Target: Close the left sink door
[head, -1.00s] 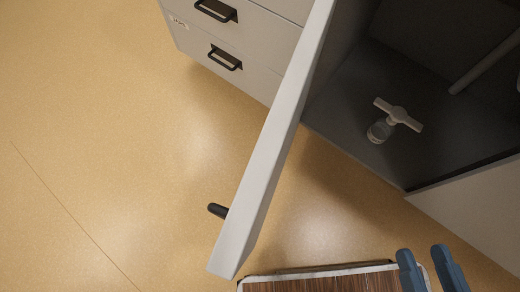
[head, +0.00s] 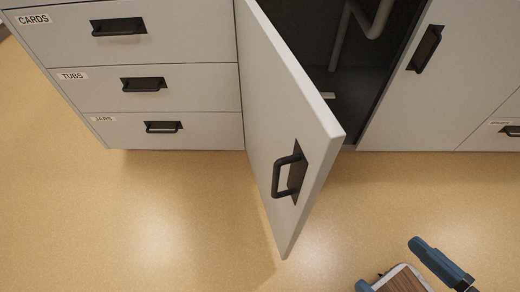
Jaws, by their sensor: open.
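The left sink door (head: 275,120) is a pale grey panel hinged at its left side, beside the drawers. It stands open, swung out over the floor. Its outer face and dark bar handle (head: 288,175) show. The dark sink cabinet inside (head: 345,60) is partly visible behind the door, with a grey pipe (head: 342,35) in it. The lower finger is partly cut off by the frame.
The labelled drawers (head: 190,93) to the left are shut, with dark handles standing out. The right sink door (head: 425,90) is shut. More drawers (head: 490,132) stand at far right. Open yellow floor (head: 150,220) lies in front and to the left.

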